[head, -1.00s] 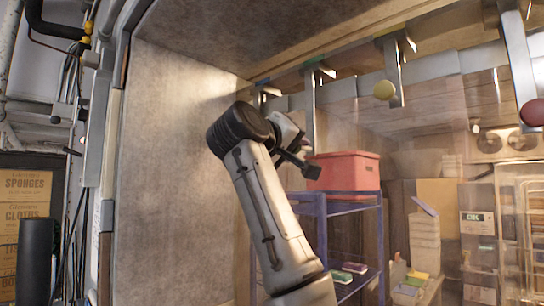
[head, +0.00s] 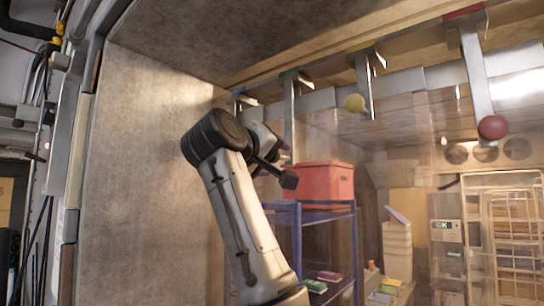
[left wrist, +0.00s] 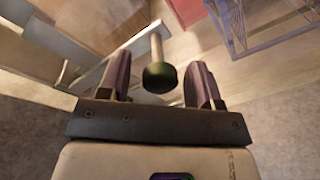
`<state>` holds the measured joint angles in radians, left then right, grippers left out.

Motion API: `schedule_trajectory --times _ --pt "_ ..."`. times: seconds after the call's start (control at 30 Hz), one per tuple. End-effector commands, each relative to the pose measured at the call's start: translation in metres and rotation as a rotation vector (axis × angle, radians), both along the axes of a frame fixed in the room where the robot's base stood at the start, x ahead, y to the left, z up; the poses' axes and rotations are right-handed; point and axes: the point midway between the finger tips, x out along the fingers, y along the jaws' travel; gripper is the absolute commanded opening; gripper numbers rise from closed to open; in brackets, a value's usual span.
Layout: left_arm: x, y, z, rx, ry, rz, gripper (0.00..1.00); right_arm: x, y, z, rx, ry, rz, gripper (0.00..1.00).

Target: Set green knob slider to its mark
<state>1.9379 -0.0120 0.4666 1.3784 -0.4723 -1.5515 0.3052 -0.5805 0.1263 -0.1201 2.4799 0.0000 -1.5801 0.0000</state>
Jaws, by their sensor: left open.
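The green knob (left wrist: 160,77) shows in the left wrist view as a dark green round end on a pale stem. It sits between the two spread fingers of my left gripper (left wrist: 160,64), with a gap visible on each side. In the head view my left gripper (head: 272,166) is raised near the hanging metal strips, and the green knob is hidden there. A strip with a green top (head: 290,74) hangs from the overhead rail just above the gripper. I cannot make out the slider's mark. My right gripper is not in view.
A yellow knob (head: 355,103) and a red knob (head: 493,127) hang on strips to the right. A red box (head: 325,182) stands on a blue shelf rack (head: 290,216) behind the gripper. A beige wall panel (head: 150,175) stands left of my arm.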

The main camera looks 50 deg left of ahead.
Motion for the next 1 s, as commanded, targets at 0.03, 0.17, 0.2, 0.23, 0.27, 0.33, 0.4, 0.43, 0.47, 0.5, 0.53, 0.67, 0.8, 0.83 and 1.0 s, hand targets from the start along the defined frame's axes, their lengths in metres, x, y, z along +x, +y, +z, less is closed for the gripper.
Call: schedule_trajectory --times 0.03,0.17,0.2,0.23,0.27,0.33,0.4,0.43,0.47,0.5,0.53,0.67,0.8,0.83,1.0 --pt "-0.003 -0.001 -0.001 0.001 -0.002 0.001 0.59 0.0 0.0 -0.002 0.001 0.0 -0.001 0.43" --pt "-0.019 -0.007 -0.001 0.002 -0.005 0.001 0.59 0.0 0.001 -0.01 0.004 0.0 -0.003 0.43" --pt "-0.026 -0.009 -0.002 0.001 -0.005 0.001 0.59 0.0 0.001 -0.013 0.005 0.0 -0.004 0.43" --pt "-0.032 -0.011 -0.002 0.001 -0.005 0.001 0.59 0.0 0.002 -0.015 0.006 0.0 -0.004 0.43" --pt "-0.037 -0.013 -0.003 0.001 -0.005 0.001 0.59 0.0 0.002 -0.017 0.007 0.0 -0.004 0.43" --pt "-0.051 -0.017 -0.003 0.001 -0.005 0.001 0.59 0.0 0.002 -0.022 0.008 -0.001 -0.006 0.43" --pt "-0.065 -0.022 -0.002 0.001 -0.005 0.001 0.59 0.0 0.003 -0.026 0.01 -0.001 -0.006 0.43" --pt "-0.07 -0.024 -0.002 0.001 -0.005 0.001 0.59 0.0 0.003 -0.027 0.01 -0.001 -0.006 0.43" --pt "-0.076 -0.026 -0.002 0.0 -0.004 0.0 0.59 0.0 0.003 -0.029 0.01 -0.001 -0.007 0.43" --pt "-0.083 -0.029 -0.002 0.001 -0.006 0.0 0.59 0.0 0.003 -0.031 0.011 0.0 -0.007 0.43" --pt "-0.088 -0.03 -0.002 0.001 -0.004 0.0 0.59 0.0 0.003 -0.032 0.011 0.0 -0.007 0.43" --pt "-0.106 -0.037 -0.001 0.001 -0.004 0.0 0.59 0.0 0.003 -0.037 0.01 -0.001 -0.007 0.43" --pt "-0.12 -0.042 -0.001 0.002 -0.003 -0.001 0.59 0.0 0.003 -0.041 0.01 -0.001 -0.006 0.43" --pt "-0.122 -0.043 0.0 0.002 -0.002 0.0 0.59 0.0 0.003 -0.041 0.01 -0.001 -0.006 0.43" --pt "-0.128 -0.045 0.0 0.0 -0.001 0.0 0.59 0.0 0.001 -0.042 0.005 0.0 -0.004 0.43"
